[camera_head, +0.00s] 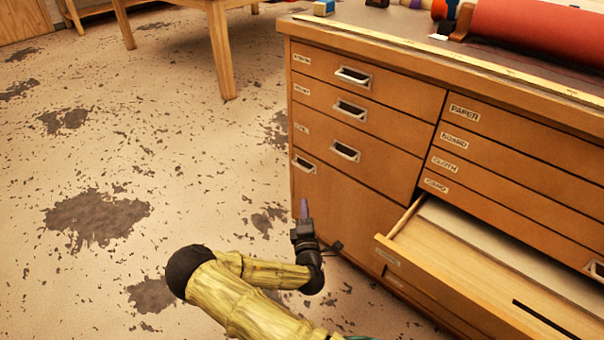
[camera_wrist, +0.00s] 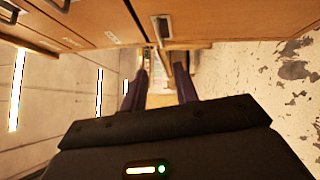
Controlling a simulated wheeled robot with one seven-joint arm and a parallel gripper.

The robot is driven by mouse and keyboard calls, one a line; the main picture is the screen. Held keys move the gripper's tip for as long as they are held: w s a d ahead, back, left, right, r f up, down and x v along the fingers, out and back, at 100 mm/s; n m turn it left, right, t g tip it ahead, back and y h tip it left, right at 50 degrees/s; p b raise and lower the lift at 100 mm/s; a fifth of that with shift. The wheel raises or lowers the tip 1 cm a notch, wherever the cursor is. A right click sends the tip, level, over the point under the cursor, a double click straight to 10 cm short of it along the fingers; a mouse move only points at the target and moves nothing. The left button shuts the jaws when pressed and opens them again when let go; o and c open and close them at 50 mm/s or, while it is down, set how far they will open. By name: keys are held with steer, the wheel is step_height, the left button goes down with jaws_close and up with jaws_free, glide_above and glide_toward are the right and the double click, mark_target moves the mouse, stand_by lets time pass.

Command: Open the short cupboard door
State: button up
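The short cupboard door (camera_head: 350,205) is the plain wooden panel below the small drawers on the left of the cabinet. It looks shut, flush with the front. Its recessed metal handle (camera_head: 304,163) sits near its top left corner. My gripper (camera_head: 304,208) is below this handle, in front of the door's left part. In the wrist view my gripper (camera_wrist: 160,78) has its two dark fingers apart, with no object clearly held between them. A metal handle (camera_wrist: 161,28) shows above the fingertips there; I cannot tell for sure which handle it is.
A pulled-out drawer (camera_head: 480,275) juts into the room to the right of the door. Several shut drawers (camera_head: 350,108) are above and beside it. A red roll (camera_head: 540,30) lies on the cabinet top. The worn floor (camera_head: 100,150) on the left is open, with a wooden table (camera_head: 222,50) behind.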

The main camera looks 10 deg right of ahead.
steer(key=b, duration=0.5)
glide_toward(302, 172)
steer(key=w+r, duration=0.4)
steer(key=r, duration=0.2)
steer(key=shift+w+d+r, duration=0.1)
steer(key=shift+w, duration=0.15)
jaws_close()
